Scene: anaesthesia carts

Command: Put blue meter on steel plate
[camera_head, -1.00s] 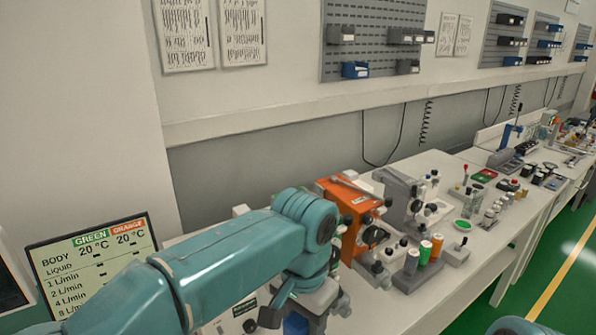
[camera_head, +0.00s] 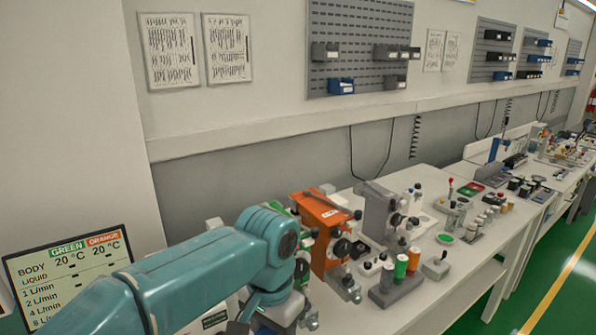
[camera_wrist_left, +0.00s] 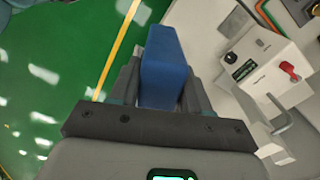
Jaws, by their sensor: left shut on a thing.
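My left gripper (camera_wrist_left: 165,85) is shut on a blue block-shaped thing, the blue meter (camera_wrist_left: 164,65), in the left wrist view. The meter stands out beyond the fingers, between the green floor on the left and a pale bench surface on the right. In the head view my left arm comes in from the lower left and reaches over the near end of the bench. Its gripper is mostly cut off by the bottom edge there. I cannot make out the steel plate in either view. My right gripper is not in view.
An orange machine (camera_head: 323,212) and a grey machine (camera_head: 380,212) stand on the white bench beyond my left arm. Green and orange cylinders stand in a grey block (camera_head: 396,287). A white box with a red knob (camera_wrist_left: 268,75) is right of the gripper. A monitor (camera_head: 70,275) stands at left.

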